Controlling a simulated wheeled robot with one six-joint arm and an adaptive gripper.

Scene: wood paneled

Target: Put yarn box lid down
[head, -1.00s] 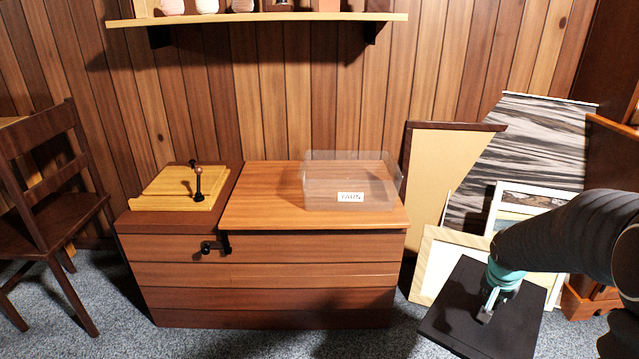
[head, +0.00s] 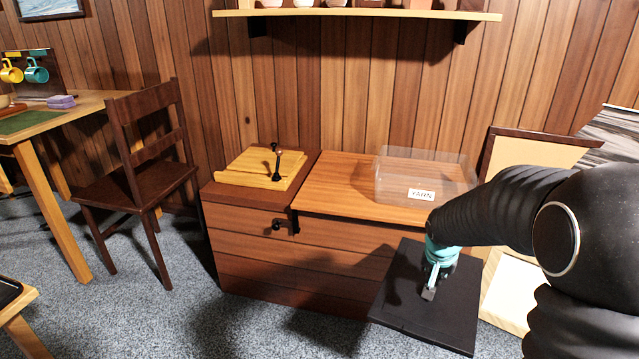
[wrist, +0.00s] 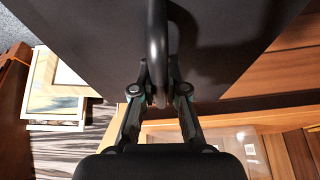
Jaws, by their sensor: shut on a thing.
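The yarn box lid is a flat black panel (head: 412,312) with a curved black handle (wrist: 157,50). My gripper (head: 432,284) is shut on that handle and holds the lid in the air, in front of the right part of the wooden chest. In the wrist view my gripper's fingers (wrist: 160,92) close around the handle, and the lid (wrist: 95,40) fills the upper part. The clear yarn box (head: 425,175) with a white YARN label stands on the right of the chest top, apart from the lid. My arm hides part of its surroundings.
The wooden chest (head: 345,186) has a black latch (head: 280,224) and a yellow board with a knobbed lever (head: 262,168) on its left. A brown chair (head: 145,180) and a table (head: 62,112) stand left. Picture frames lean at the right. Carpet (head: 190,315) is clear in front-left.

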